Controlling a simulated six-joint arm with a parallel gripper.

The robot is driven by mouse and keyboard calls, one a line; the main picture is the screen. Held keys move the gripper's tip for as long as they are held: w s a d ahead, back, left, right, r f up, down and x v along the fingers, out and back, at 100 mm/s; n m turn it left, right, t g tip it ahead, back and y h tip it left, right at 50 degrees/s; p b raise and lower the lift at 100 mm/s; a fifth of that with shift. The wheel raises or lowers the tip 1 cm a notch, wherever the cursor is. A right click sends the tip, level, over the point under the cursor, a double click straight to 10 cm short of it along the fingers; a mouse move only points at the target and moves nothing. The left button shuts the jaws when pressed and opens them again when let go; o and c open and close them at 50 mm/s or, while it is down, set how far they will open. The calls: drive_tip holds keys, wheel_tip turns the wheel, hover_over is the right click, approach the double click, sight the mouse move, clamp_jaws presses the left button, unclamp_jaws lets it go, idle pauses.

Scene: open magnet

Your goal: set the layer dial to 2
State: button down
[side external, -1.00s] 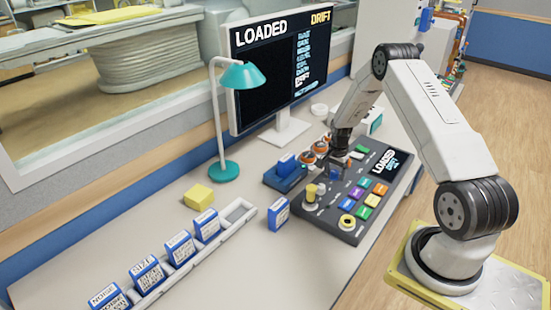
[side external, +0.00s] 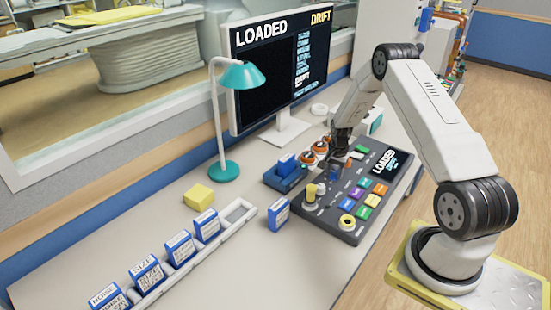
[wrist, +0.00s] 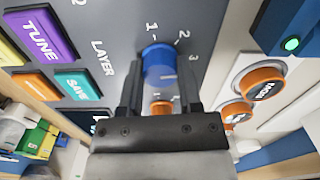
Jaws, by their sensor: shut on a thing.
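The layer dial (wrist: 158,62) is a blue knob on the dark console (wrist: 100,18), next to the printed word LAYER. The numbers 1, 2 and 3 are printed around its far and right sides in the wrist view. My gripper (wrist: 158,84) is shut on the dial, one dark finger on each side. Which number the dial points to is not clear, because the fingers hide part of it. In the side view my gripper (side external: 340,152) is down at the console's upper left part, and the dial is small there.
Orange-topped round controls (side external: 320,147) are close behind my gripper. A monitor (side external: 277,70) reads LOADED and DRIFT. Several blue cartridges (side external: 180,247) stand in a rack at the left.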

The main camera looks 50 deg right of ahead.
sight(335, 172)
drive_tip(key=n, duration=0.4)
drive_tip(key=shift+n, duration=2.3)
drive_tip(key=shift+c, duration=1.4)
unclamp_jaws()
drive_tip(key=shift+r, duration=0.1)
drive_tip(key=shift+r, duration=3.8)
